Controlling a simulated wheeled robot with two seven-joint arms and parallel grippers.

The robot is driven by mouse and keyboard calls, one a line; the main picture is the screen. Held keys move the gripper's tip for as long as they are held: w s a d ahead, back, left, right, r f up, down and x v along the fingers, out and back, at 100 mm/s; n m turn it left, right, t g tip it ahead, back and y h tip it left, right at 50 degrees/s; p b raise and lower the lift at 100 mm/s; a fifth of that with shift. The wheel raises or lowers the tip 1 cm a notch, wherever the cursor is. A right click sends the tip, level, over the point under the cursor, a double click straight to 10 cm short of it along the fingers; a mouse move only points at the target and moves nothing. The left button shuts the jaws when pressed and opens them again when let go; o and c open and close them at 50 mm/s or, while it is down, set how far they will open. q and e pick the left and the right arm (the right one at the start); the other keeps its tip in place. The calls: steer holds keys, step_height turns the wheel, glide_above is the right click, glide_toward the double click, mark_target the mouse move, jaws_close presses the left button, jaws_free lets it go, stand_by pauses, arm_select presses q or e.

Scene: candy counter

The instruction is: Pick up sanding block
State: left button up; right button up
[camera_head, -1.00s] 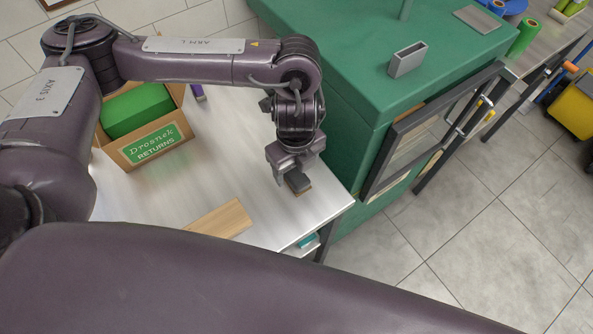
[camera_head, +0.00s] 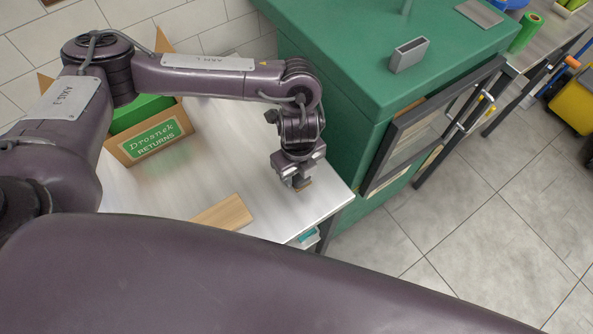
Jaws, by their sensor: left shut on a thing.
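The sanding block (camera_head: 305,186) is small, with a brown lower edge showing, near the right end of the white table (camera_head: 270,215) in the head view. My left gripper (camera_head: 299,181) points down over it and is shut on it. The fingers hide most of the block. I cannot tell whether the block touches the table or is just above it. My right gripper is not in view.
A flat wooden board (camera_head: 223,212) lies at the table's front edge. A cardboard returns box (camera_head: 122,150) stands at the left. A green cabinet (camera_head: 345,120) rises close to the right of my left gripper, with a grey holder (camera_head: 409,55) on top.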

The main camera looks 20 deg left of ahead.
arm_select(q)
steer(key=shift+c, duration=0.6)
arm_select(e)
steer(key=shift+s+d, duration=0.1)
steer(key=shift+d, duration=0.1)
arm_select(q)
steer(key=shift+r, duration=0.1)
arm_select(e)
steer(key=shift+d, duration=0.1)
